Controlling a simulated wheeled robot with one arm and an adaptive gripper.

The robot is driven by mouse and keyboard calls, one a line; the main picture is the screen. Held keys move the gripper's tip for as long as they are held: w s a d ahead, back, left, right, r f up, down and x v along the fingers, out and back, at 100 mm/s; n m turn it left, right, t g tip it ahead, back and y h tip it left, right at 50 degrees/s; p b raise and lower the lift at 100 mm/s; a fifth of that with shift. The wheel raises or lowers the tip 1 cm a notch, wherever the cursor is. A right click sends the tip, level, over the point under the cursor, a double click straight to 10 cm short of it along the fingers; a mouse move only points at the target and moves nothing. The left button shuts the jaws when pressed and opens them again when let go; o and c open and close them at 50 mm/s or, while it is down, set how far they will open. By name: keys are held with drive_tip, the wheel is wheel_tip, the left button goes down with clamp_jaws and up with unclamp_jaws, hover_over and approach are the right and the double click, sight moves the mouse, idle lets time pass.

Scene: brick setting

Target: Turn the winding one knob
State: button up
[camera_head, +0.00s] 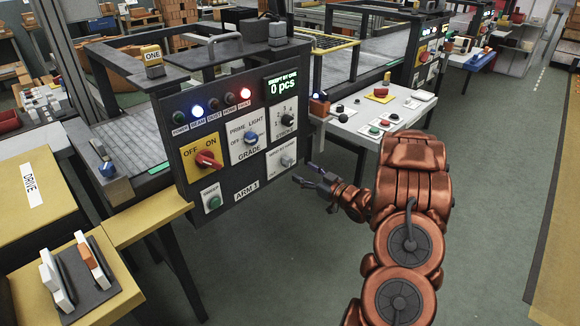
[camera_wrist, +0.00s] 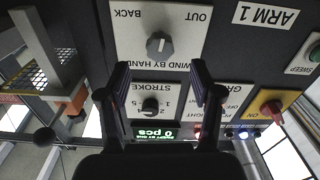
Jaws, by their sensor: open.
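The winding knob, labelled WIND BY HAND with OUT and BACK, is a grey knob (camera_head: 287,160) on a white plate at the lower right of the dark ARM 1 panel (camera_head: 228,168). In the wrist view, which is upside down, the same grey knob (camera_wrist: 159,45) is at the upper middle, just beyond the fingertips. My gripper (camera_head: 311,177) is just right of the panel, its fingers pointing toward the knob. In the wrist view my gripper (camera_wrist: 150,83) is open and empty, with no finger touching the knob.
The black STROKE knob (camera_head: 288,118) and the green-lettered display (camera_head: 284,86) are above the winding knob. A red switch (camera_head: 208,159), GRADE knob (camera_head: 251,138) and green SWEEP button (camera_head: 213,202) lie left. A white control table (camera_head: 402,102) stands behind. Open green floor lies below the panel.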

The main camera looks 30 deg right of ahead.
sight(289, 164)
drive_tip(key=shift+p+x, duration=0.3)
drive_tip(key=shift+x, duration=3.2)
drive_tip(key=c, duration=1.1)
